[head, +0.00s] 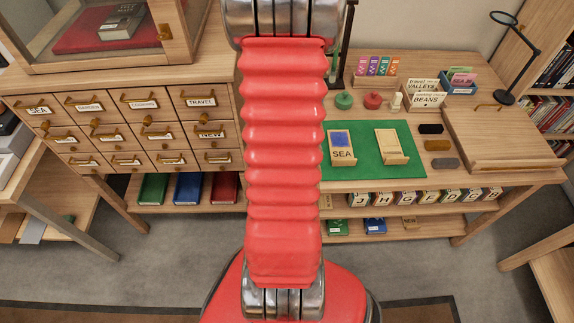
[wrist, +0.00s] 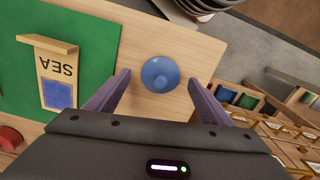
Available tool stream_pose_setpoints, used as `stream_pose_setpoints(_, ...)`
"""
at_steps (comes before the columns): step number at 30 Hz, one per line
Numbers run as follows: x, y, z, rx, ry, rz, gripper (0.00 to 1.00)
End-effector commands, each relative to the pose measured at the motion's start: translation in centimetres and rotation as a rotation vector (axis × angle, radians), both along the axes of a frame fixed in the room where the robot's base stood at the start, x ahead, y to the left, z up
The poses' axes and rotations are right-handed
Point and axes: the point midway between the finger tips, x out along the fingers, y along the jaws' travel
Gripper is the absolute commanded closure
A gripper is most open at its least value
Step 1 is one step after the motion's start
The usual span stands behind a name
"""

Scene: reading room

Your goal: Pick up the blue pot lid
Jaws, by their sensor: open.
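The blue pot lid (wrist: 160,74) is a round blue disc with a knob, lying on the bare wooden desk top in the wrist view. My gripper (wrist: 158,78) is open, with one purple-grey finger on each side of the lid in the picture. Neither finger appears to touch it, and the height above it is hard to tell. In the head view my red arm hides the lid and the gripper. A green pot lid (head: 343,102) and a red pot lid (head: 373,101) stand on the desk behind the green mat.
The green mat (head: 371,168) holds a SEA holder (head: 342,159) and a second wooden holder (head: 390,158). Dark and grey blocks (head: 437,145) lie to their right. A card-drawer cabinet (head: 143,102) stands left. The desk's edge is close to the lid in the wrist view.

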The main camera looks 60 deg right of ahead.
Motion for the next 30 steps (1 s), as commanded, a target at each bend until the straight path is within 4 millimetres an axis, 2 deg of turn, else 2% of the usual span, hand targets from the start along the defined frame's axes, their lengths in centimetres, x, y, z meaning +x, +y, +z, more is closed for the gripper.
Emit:
stream_pose_setpoints(5, -0.02, 0.04, -1.27, 0.001, 0.001, 0.000, 0.26)
stream_pose_setpoints(21, 0.01, -0.01, -1.31, -0.001, -0.001, 0.000, 0.26)
stream_pose_setpoints(30, 0.01, -0.01, -1.31, -0.001, -0.001, 0.000, 0.45)
